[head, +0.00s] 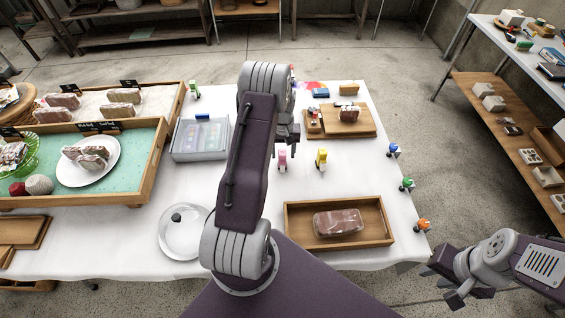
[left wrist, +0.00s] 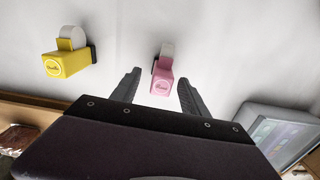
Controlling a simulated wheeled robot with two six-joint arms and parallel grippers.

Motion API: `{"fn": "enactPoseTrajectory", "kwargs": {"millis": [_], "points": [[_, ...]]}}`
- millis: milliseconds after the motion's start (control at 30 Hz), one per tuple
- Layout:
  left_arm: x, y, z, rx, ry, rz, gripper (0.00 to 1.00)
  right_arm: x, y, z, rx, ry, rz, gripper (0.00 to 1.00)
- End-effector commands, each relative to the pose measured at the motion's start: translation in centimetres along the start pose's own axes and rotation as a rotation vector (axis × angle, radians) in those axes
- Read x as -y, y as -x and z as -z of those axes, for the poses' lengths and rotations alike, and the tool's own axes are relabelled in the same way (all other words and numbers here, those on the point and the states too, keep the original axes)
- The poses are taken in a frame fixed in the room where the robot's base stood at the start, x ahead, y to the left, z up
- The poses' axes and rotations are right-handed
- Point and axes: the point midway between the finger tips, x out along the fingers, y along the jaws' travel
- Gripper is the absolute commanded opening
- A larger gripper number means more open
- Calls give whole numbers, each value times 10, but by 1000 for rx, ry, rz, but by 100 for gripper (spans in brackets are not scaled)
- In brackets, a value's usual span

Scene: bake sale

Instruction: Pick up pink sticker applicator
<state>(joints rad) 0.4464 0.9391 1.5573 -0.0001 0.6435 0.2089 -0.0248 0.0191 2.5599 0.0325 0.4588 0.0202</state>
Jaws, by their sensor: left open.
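The pink sticker applicator (head: 282,158) stands on the white tablecloth near the middle of the table, just below my left gripper in the head view. In the left wrist view the pink applicator (left wrist: 162,76) lies ahead, between the lines of the two fingers and apart from them. My left gripper (left wrist: 158,84) is open and empty; in the head view (head: 289,140) my arm partly hides it. A yellow sticker applicator (head: 321,159) stands to the right of the pink one; it also shows in the left wrist view (left wrist: 68,55). My right gripper (head: 446,284) is off the table at the lower right; its jaw opening is unclear.
A wooden tray (head: 295,228) with a wrapped loaf stands at the front right. A clear-lidded container (head: 180,150) stands left of my arm. Blue (head: 394,150), green (head: 407,184) and orange (head: 422,225) applicators line the right edge. A wooden board (head: 365,122) lies behind.

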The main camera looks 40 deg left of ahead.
Motion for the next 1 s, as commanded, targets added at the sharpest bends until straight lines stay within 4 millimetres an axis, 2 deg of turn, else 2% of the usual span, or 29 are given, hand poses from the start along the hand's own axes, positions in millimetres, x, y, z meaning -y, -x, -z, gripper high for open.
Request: {"fn": "enactPoseTrajectory", "kwargs": {"millis": [200, 467, 500, 667, 700, 1000], "points": [[3, -39, -2, 4, 0, 1, 53, 0, 4, 0, 0, 0, 0, 30], [3, -46, -2, 2, 0, 0, 53, 0, 4, 0, 0, 0, 0, 30], [3, -46, -2, 2, 0, 0, 50, 0, 4, 0, 0, 0, 0, 30], [3, -46, -2, 2, 0, 0, 5, 0, 4, 0, 0, 0, 0, 30], [3, -46, -2, 2, 0, 0, 0, 0, 4, 0, 0, 0, 0, 30], [3, -44, -1, 0, 0, 0, 0, 0, 4, 0, 0, 0, 0, 30]]}}
